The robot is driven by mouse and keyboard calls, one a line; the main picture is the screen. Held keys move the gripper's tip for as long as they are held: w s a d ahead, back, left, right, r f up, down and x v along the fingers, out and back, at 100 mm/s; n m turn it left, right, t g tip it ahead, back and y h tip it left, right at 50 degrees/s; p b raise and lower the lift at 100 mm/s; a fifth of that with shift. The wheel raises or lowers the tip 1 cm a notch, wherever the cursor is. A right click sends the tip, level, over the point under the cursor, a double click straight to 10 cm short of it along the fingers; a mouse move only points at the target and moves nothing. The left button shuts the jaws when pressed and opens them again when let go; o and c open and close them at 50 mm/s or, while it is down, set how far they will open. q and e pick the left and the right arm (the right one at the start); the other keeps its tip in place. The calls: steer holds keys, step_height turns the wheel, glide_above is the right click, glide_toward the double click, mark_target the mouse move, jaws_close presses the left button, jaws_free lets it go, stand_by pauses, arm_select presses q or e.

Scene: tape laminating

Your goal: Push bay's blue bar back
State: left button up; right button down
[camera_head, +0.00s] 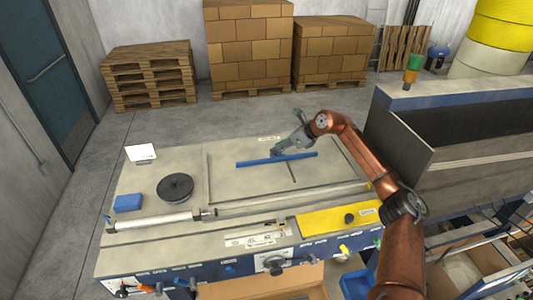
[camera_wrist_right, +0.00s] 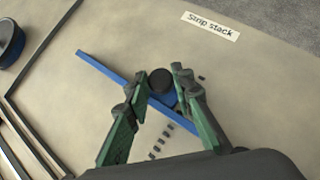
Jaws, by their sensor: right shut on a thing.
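The blue bar (camera_head: 255,161) lies across the pale bay (camera_head: 350,174) on the machine's top, slightly tilted in the head view. In the right wrist view the blue bar (camera_wrist_right: 105,68) runs diagonally, with a round black knob (camera_wrist_right: 161,80) on it. The fingers hide part of the bar. My left gripper is not in view.
A black disc (camera_head: 175,187) and a blue block (camera_head: 128,202) sit left of the bay. A white roller (camera_head: 155,221) and a yellow panel (camera_head: 335,219) lie in front. A "Strip stack" label (camera_wrist_right: 211,25) is behind the bar. A large grey bin (camera_head: 455,135) stands at right.

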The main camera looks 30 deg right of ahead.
steer(key=c, duration=2)
jaws_free()
steer(key=shift+d, duration=0.1)
steer(key=shift+o, duration=1.4)
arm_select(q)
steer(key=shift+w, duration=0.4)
arm_select(e)
step_height(320, 180, up, 10)
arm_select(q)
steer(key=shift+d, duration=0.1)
